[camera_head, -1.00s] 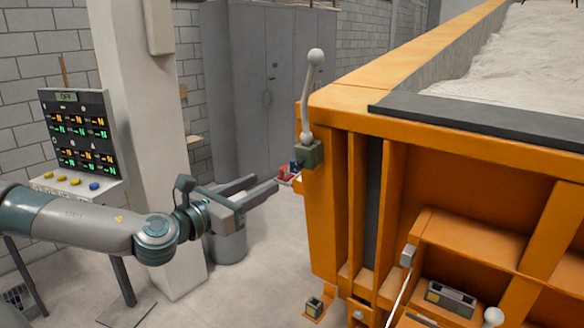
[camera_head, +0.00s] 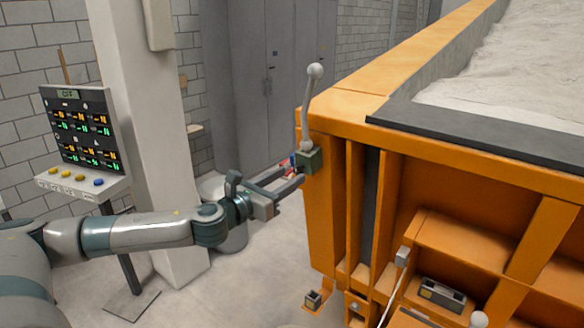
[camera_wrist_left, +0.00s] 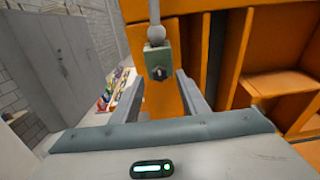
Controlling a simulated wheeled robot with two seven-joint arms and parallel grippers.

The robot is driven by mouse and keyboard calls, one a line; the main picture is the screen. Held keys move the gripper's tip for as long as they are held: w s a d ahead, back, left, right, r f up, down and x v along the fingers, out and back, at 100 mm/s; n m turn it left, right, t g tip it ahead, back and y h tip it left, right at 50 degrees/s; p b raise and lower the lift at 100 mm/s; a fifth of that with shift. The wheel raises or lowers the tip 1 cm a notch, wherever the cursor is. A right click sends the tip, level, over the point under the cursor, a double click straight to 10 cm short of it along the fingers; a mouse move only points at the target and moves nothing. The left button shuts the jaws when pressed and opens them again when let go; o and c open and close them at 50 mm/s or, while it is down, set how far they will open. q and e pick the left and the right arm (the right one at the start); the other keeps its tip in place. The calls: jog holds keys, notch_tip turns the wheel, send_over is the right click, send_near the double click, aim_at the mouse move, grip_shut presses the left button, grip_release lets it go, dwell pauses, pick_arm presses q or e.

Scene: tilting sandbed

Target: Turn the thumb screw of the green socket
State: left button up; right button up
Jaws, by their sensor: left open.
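The green socket (camera_head: 309,160) is fixed on the corner of the orange sandbed frame, with a grey ball-topped lever (camera_head: 314,100) standing upright in it. In the left wrist view the green socket (camera_wrist_left: 156,56) is straight ahead, and its dark thumb screw (camera_wrist_left: 159,74) shows on the face toward me. My left gripper (camera_head: 291,178) is open and empty, its fingers pointing at the socket. In the left wrist view the fingers of my left gripper (camera_wrist_left: 159,82) stand left and right of the screw, slightly below it. Contact cannot be told. My right gripper is out of view.
The orange sandbed wall (camera_head: 322,215) is close behind the socket. A control panel (camera_head: 82,130) and white pillar (camera_head: 145,110) stand at the left. Small red and blue items (camera_head: 287,166) show beside the fingertips. Grey cabinets (camera_head: 270,80) stand behind; open floor lies below my arm.

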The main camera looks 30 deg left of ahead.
aim_at(300, 171)
pick_arm(q)
jog(key=shift+w+d+p, duration=0.1)
jog(key=shift+w+p, duration=0.4)
jog(key=shift+w, duration=0.8)
jog(key=shift+c, duration=0.6)
jog(key=c, duration=0.9)
